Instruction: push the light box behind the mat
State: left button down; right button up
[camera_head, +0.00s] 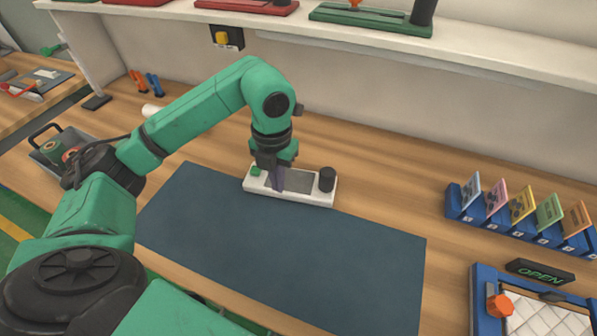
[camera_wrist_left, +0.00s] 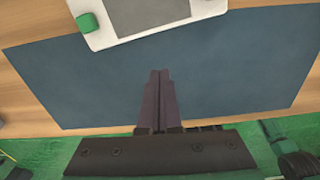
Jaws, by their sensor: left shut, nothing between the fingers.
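The light box (camera_head: 319,195) is a white slab with a grey panel, a green knob and a black cylinder. It lies along the back edge of the dark blue mat (camera_head: 300,258), its front edge seeming to overlap the mat a little. In the left wrist view the light box (camera_wrist_left: 150,25) is at the top, cut off by the frame, and the mat (camera_wrist_left: 230,70) fills the middle. My left gripper (camera_head: 277,183) points down at the front of the box, shut and empty. In the left wrist view its fingertips (camera_wrist_left: 160,75) appear short of the box. My right gripper is out of view.
Wooden table behind the mat is clear up to the wall. A blue rack of coloured cards (camera_head: 520,220), an OPEN sign (camera_head: 540,271) and a blue-framed tray (camera_head: 480,300) stand at the right. A grey tray (camera_head: 48,150) is at the left. A white shelf (camera_head: 480,55) runs above.

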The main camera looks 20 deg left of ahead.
aim_at(285, 205)
pick_arm(q)
jog(key=f, duration=0.1)
jog(key=s+f+p, duration=0.1)
jog(key=f, duration=0.1)
jog(key=s+f, duration=0.1)
jog(key=shift+s+f+p, duration=0.15)
jog(key=shift+f+p, duration=0.15)
jog(key=shift+f, duration=0.1)
jog(key=f, duration=0.2)
jog(key=f+p, duration=0.1)
jog(key=f, duration=0.1)
jog(key=shift+w, duration=0.4)
jog(key=w+p, duration=0.1)
jog(key=w, duration=0.2)
jog(key=shift+w+f+p, duration=0.2)
jog(key=shift+p, duration=0.1)
jog(key=shift+w+f, duration=0.1)
jog(key=shift+w, duration=0.2)
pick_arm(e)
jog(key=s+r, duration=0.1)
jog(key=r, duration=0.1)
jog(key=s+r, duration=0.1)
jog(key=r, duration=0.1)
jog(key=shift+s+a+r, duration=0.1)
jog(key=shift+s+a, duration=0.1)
pick_arm(q)
jog(key=shift+a, duration=0.1)
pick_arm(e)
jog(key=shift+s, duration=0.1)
